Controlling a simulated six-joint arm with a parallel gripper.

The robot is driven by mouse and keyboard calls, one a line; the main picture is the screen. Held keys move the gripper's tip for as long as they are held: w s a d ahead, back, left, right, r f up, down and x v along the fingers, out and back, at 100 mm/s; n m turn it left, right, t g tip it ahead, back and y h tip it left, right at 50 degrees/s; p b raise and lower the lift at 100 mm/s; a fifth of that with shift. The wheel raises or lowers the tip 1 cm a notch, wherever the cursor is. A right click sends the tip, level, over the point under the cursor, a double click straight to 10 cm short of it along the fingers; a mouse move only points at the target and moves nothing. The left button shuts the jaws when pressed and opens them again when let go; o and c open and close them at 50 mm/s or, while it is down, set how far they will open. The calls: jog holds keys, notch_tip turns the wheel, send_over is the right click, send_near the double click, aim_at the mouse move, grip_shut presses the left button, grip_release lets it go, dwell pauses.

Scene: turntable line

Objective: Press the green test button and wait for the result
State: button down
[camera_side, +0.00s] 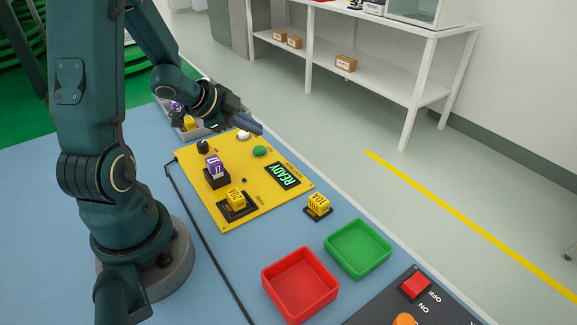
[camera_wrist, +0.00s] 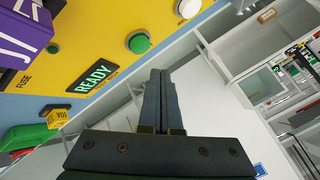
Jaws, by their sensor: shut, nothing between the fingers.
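The green test button (camera_side: 259,151) sits on the yellow panel (camera_side: 205,200); it also shows in the wrist view (camera_wrist: 138,42). My gripper (camera_side: 258,128) is shut and empty, its fingers apart from the button, near the panel's far edge. In the wrist view the fingertips (camera_wrist: 160,74) show below and right of the button. The display (camera_side: 286,175) reads READY in green. A purple block (camera_side: 213,166) is in a black holder on the panel. A yellow block (camera_side: 236,198) is in another black holder there.
A white round knob or lamp (camera_side: 243,135) is beside the button, and a dark knob (camera_side: 203,146) is at left. Another yellow block (camera_side: 318,204) is off the panel. Red (camera_side: 300,310) and green (camera_side: 358,265) trays stand in front. A switch box (camera_side: 445,307) is at right.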

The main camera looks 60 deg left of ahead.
aim_at(254, 150)
jog(key=shift+f, duration=1)
dwell(1.4)
jog(key=shift+f, duration=0.4)
jog(key=shift+f, duration=0.45)
dwell(0.5)
jog(key=shift+r, duration=0.9)
jog(key=shift+r, duration=2.5)
